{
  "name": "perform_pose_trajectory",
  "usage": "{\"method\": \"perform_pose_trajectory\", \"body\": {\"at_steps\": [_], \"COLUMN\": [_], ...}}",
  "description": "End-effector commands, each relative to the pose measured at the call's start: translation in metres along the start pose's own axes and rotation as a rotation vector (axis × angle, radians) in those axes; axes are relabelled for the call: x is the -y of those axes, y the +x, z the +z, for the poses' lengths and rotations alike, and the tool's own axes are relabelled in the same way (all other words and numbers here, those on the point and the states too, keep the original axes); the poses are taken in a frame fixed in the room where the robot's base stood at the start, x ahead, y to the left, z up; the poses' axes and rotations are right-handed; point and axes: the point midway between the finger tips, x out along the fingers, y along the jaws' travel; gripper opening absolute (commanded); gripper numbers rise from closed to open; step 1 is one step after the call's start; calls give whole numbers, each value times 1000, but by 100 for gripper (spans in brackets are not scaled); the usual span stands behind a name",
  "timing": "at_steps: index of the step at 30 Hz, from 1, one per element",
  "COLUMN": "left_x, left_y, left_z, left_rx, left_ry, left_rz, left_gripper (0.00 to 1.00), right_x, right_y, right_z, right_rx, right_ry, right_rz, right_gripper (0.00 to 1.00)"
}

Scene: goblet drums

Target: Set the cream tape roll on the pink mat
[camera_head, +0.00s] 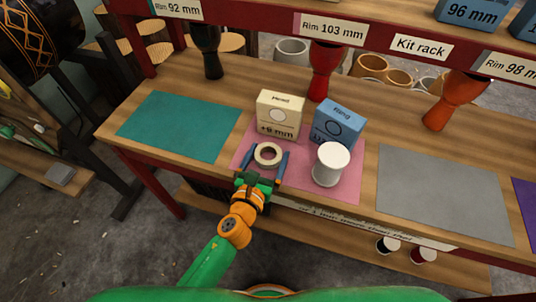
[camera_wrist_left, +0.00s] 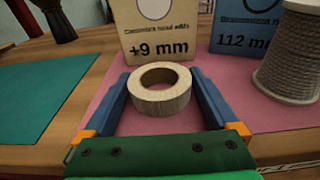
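The cream tape roll (camera_head: 257,155) is over the pink mat (camera_head: 345,191), near its left part, with its hole facing up. It also shows in the left wrist view (camera_wrist_left: 160,99). My right gripper is not in view.
A cream box (camera_head: 280,115) and a blue box (camera_head: 339,124) stand behind the roll. A white spool (camera_head: 330,166) stands on the mat's right. A teal mat (camera_head: 180,125) and a grey mat (camera_head: 440,192) lie empty to either side. Red, black and orange goblet drums stand farther back.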

Motion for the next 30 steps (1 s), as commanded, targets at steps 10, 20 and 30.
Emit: {"method": "perform_pose_trajectory", "body": {"at_steps": [10,20,30], "left_x": [0,0,0], "left_y": [-5,-83,-122], "left_z": [7,2,5], "left_rx": [-1,-3,0], "left_ry": [2,0,0], "left_rz": [0,-1,0], "left_gripper": [100,100,100], "right_x": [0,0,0], "right_y": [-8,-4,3], "right_z": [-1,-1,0], "right_rx": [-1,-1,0], "right_ry": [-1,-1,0], "right_rz": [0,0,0], "right_gripper": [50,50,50]}}
